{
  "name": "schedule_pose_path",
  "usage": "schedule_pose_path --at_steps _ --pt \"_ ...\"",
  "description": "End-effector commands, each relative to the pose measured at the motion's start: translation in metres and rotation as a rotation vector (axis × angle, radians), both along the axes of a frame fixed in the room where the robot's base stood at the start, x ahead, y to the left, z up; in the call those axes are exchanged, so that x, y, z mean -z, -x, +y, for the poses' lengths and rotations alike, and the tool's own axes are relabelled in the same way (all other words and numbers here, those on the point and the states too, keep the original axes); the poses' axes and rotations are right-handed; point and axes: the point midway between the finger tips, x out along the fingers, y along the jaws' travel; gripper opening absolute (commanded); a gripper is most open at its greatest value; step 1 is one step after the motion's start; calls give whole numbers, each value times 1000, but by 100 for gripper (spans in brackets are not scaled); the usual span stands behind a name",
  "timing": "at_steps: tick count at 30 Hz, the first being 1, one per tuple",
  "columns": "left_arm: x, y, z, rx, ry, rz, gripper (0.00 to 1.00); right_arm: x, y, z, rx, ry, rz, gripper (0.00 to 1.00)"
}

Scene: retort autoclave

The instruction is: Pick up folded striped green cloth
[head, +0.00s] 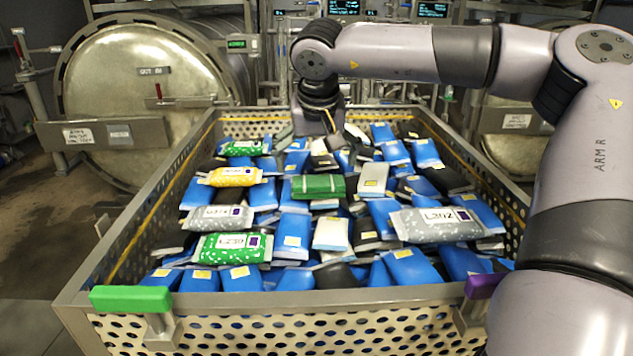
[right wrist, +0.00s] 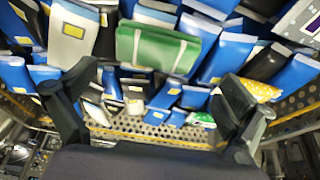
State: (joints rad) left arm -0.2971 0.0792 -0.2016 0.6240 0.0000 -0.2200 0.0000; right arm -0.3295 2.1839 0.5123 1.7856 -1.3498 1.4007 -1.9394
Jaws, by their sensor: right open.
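The folded green cloth (head: 318,187) with pale stripes lies on top of the packets near the middle of the crate. In the right wrist view the cloth (right wrist: 158,50) lies at the upper middle, beyond the fingers, with two white stripes across it. My right gripper (head: 328,128) hangs over the far part of the crate, behind the cloth in the head view. In the right wrist view its two fingers (right wrist: 155,100) are spread wide with nothing between them. It is apart from the cloth. My left gripper is not in view.
The perforated metal crate (head: 200,300) is full of blue, white and black packets. Labelled pouches lie around the cloth: green (head: 234,247), yellow (head: 232,176) and grey (head: 437,225). A green block (head: 130,298) and a purple block (head: 484,284) sit on the near rim.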

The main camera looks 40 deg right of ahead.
Motion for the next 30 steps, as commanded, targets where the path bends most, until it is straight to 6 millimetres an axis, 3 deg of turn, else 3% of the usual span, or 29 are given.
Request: schedule_pose_path --at_steps 5,16,24,30 --pt "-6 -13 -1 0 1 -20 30 10 -3 -3 0 -1 1 100" --pt "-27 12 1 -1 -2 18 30 51 -16 -17 1 -1 1 100" --pt "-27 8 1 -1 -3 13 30 56 -17 -18 1 0 -2 100" --pt "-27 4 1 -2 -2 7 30 56 -17 -18 1 0 -1 87"
